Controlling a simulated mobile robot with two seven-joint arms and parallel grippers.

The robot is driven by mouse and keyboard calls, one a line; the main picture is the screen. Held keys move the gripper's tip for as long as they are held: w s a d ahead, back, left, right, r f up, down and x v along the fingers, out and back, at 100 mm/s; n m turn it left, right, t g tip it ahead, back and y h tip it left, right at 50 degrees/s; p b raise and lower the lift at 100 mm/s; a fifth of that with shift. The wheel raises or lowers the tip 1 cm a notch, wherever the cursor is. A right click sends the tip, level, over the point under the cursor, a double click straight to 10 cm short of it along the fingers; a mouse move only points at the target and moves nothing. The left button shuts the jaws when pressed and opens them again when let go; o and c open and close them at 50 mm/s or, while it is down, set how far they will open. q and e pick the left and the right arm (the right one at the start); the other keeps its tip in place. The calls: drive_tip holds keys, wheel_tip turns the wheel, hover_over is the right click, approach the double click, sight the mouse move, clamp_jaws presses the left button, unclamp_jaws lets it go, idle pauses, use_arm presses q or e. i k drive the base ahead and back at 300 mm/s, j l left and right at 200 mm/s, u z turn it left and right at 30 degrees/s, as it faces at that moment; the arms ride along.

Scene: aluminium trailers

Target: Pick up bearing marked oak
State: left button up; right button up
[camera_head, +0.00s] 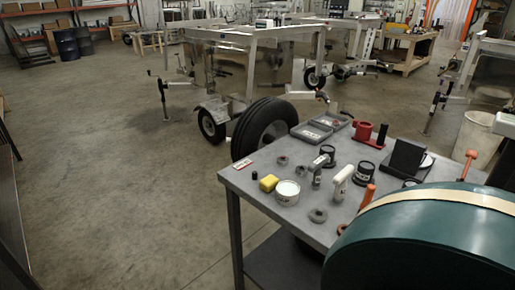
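Small grey ring-shaped parts that look like bearings lie on the grey worktable (236,181). One ring (282,160) is near the table's left back edge, a second ring (302,171) is just right of it, and a third ring (318,215) lies nearer the front. No marking can be read on any of them, so I cannot tell which is oak. Neither of my grippers shows in the head view.
A large green rounded object (430,240) hides the table's front right. A trailer wheel (262,128) stands behind the table. Floor at left is clear.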

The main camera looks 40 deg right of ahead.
sight(282, 160)
drive_tip(key=i+z, duration=0.15)
drive_tip(key=i, duration=0.65)
drive_tip(key=i+j+z, duration=0.1)
drive_tip(key=i, duration=0.7)
drive_tip(key=i+l+u, duration=0.2)
drive_tip(key=i, duration=0.35)
drive_tip(key=i+l+u, duration=0.2)
drive_tip(key=i, duration=0.3)
drive_tip(key=u, duration=7.6)
drive_tip(key=k+l, duration=0.05)
